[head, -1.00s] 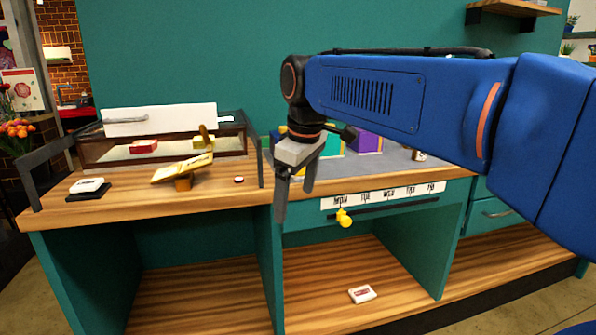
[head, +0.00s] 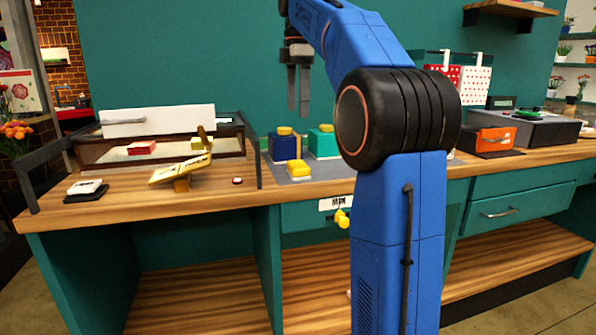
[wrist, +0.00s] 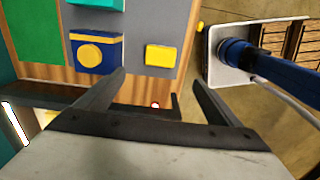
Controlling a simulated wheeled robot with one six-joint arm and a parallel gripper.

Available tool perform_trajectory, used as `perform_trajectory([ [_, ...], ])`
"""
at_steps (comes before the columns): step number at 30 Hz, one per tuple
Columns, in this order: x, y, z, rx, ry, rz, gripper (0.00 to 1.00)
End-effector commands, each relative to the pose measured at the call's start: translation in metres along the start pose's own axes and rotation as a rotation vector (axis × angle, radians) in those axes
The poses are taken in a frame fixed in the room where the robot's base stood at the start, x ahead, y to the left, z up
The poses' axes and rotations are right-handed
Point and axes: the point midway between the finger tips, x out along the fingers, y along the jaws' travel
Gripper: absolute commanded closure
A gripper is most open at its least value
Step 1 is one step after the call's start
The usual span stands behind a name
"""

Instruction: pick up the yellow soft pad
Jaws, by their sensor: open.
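A yellow soft pad (head: 298,169) lies on the grey mat (head: 321,184), in front of a dark blue box (head: 284,147) with a yellow knob. The pad also shows in the wrist view (wrist: 160,55), to the right of the blue box and ahead of the gap between my fingers. My gripper (head: 298,110) hangs with its fingers down, well above the counter and the boxes. In the wrist view its two fingers (wrist: 158,78) are wide apart with nothing between them.
A teal box (head: 322,142) stands beside the blue box. A glass-fronted case (head: 160,152) and a yellow tilted piece (head: 180,170) are at left. A yellow knob (head: 343,218) sticks out below the counter edge. My arm hides much of the counter's middle.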

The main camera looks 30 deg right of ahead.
Motion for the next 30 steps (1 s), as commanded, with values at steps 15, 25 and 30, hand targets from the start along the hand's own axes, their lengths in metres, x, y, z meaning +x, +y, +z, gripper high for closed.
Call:
perform_trajectory([
  [15,0.07,0.0,0.001,-0.009,0.0,-0.006,0.12],
  [25,0.116,0.001,0.001,-0.009,0.0,-0.003,0.12],
  [30,0.124,0.001,0.001,-0.008,0.0,-0.004,0.12],
])
